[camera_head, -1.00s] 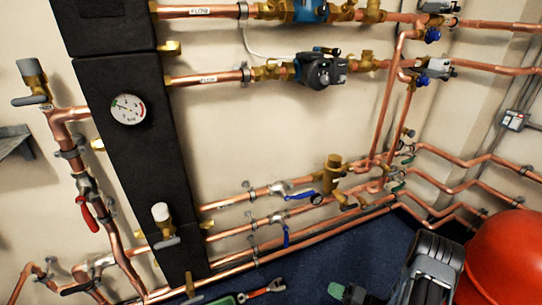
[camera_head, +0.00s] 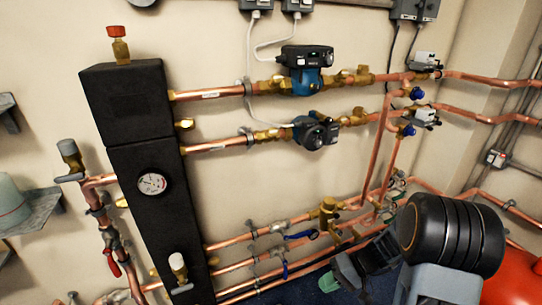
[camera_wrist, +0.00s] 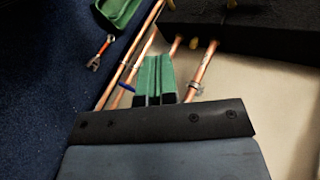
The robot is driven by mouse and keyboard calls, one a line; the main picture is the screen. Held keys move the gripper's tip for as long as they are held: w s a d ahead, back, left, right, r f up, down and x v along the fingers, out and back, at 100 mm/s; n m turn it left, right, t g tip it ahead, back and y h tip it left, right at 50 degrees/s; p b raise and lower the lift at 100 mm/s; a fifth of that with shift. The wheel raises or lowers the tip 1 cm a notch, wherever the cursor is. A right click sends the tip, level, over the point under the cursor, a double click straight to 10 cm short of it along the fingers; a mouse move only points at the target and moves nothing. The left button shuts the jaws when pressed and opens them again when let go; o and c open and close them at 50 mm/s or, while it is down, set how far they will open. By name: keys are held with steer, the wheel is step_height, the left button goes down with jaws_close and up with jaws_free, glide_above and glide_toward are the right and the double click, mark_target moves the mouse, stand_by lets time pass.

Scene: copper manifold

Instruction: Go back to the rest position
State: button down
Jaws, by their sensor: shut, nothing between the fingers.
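My gripper shows in the wrist view (camera_wrist: 153,75) with its two green fingers side by side and pressed together, nothing between them. My dark arm links fill the lower right of the head view. No held object is seen.
A black manifold block (camera_head: 150,185) with a gauge stands left, copper pipes (camera_head: 250,237) and pumps (camera_head: 312,132) along the wall. A red tank (camera_head: 512,290) is at the lower right. The wrist view shows a wrench (camera_wrist: 100,52) and green tray (camera_wrist: 120,12) on the blue floor.

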steer(key=s+r+t+h+p, duration=0.1)
steer(key=s+r+h+p, duration=0.1)
steer(key=r+p, duration=0.4)
steer(key=s+r+t+h+p, duration=0.2)
steer(key=r+h+p, duration=0.3)
steer(key=r, duration=1.2)
steer(key=s+r+t+h+p, duration=0.2)
steer(key=r+p, duration=0.4)
steer(key=r, duration=0.6)
steer(key=shift+s+d+h+p, duration=0.3)
steer(key=shift+s+h, duration=0.5)
steer(key=shift+s, duration=0.05)
steer(key=shift+s, duration=0.1)
